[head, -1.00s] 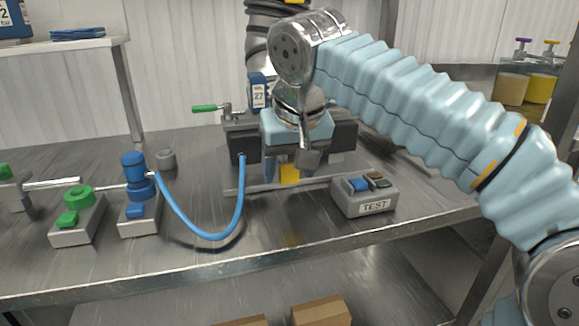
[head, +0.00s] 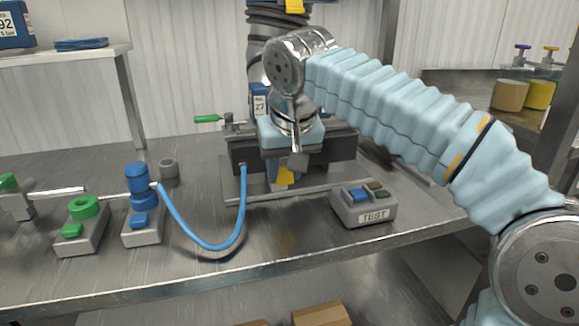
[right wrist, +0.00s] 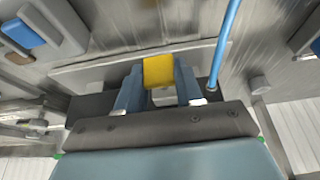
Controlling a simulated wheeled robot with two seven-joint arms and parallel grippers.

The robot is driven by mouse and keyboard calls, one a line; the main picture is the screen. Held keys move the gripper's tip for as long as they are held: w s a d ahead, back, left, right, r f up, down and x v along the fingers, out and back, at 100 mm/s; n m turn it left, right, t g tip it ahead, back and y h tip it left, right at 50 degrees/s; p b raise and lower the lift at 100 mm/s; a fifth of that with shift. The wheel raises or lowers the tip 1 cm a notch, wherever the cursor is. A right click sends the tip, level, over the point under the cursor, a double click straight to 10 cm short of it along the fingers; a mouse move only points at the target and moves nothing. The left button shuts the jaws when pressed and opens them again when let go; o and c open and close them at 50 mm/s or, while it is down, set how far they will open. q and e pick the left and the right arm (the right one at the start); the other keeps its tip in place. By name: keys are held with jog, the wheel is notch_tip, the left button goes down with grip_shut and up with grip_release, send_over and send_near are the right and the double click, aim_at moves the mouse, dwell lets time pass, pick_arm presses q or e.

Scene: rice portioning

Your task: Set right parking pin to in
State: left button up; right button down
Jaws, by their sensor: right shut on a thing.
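A yellow block (right wrist: 158,70), which I take to be the grip of the right parking pin, sits between the two blue-grey fingers of my right gripper (right wrist: 160,88) in the right wrist view. The gripper is shut on it. In the head view the same yellow piece (head: 283,177) shows below my right gripper (head: 285,168), in front of a dark fixture. The pin's shaft and its seat are hidden, so I cannot tell how deep it sits. My left gripper is not in view.
A grey TEST box (head: 364,208) with coloured buttons stands right of the fixture. A blue hose (head: 205,247) loops from a blue valve unit (head: 142,208) to the fixture. A green-topped unit (head: 82,226) stands further left. The front of the metal table (head: 290,255) is clear.

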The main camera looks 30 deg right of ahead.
jog(key=shift+w+d+r, duration=0.1)
jog(key=shift+w, duration=0.15)
jog(key=c, duration=0.7)
grip_release()
jog(key=shift+w, duration=0.1)
jog(key=shift+v, duration=6.85)
